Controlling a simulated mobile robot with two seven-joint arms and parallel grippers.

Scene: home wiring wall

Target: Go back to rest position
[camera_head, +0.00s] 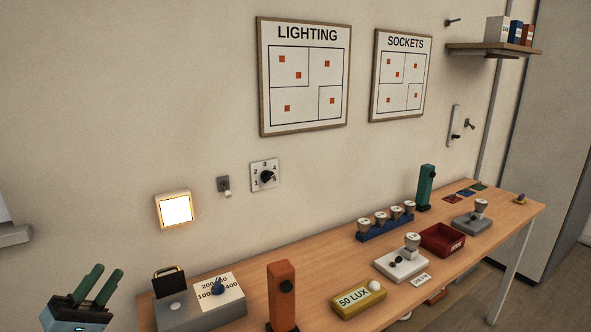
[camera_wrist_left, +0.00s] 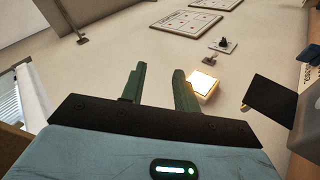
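My left gripper (camera_head: 104,275) shows at the lower left of the head view, its two green fingers raised and apart. In the left wrist view the same gripper (camera_wrist_left: 160,92) is open with nothing between its fingers. It is in front of the wall, below and left of the lit square lamp (camera_head: 176,209). The lamp also shows in the left wrist view (camera_wrist_left: 203,84), just past the right-hand finger. My right gripper is in neither view.
The wooden table (camera_head: 321,250) runs along the wall, holding a grey box (camera_head: 200,312), an orange block (camera_head: 282,295), a yellow 50 LUX box (camera_head: 358,299), a red tray (camera_head: 442,240) and a green block (camera_head: 426,187). A rotary dial (camera_head: 264,175) and switch (camera_head: 223,185) are on the wall.

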